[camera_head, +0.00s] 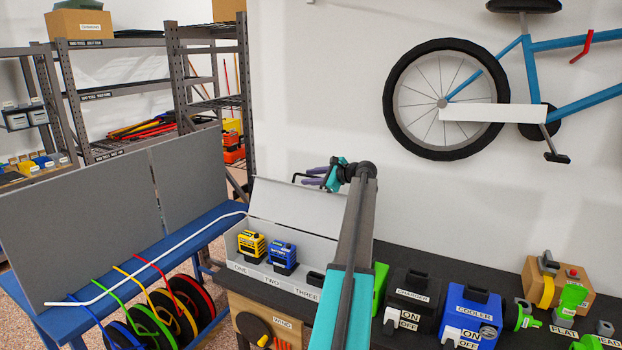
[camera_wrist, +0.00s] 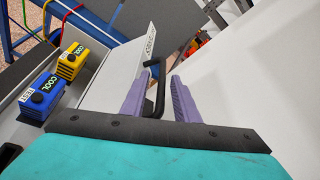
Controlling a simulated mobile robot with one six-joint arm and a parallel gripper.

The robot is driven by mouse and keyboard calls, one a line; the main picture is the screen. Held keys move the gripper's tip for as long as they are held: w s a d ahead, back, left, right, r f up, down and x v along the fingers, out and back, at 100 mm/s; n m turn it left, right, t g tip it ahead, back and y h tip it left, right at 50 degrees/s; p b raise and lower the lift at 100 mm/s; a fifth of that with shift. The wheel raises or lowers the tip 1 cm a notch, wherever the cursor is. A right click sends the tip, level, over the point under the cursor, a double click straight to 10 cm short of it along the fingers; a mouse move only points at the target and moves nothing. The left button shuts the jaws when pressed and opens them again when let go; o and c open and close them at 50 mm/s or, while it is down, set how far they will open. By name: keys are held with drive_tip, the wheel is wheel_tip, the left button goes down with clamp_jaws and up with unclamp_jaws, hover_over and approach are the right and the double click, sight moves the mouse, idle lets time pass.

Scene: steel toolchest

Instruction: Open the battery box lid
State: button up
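The battery box (camera_head: 256,274) is a light grey box with slots labelled ONE, TWO and THREE. Its pale lid (camera_head: 290,202) stands raised at the back, tilted up, so the inside shows; the lid is also in the wrist view (camera_wrist: 113,72). A yellow battery (camera_head: 251,246) sits in slot one and a blue battery (camera_head: 283,257) in slot two. Slot three looks empty, partly hidden by my arm. My gripper (camera_head: 318,176) is at the lid's upper edge. In the wrist view its purple fingers (camera_wrist: 158,95) are apart, with the black lid handle (camera_wrist: 155,106) between them and gaps visible.
A black charger (camera_head: 410,294) and a blue cooler (camera_head: 468,312) stand on the dark bench right of the box. A blue rack with coloured spools (camera_head: 180,305) is at left. A bicycle (camera_head: 447,100) hangs on the wall behind. Space above the box is clear besides my arm.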

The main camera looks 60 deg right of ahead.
drive_tip(key=shift+s, duration=0.15)
drive_tip(key=b+v, duration=0.4)
drive_tip(key=v, duration=0.9)
drive_tip(key=shift+s+r, duration=0.1)
drive_tip(key=shift+s, duration=0.2)
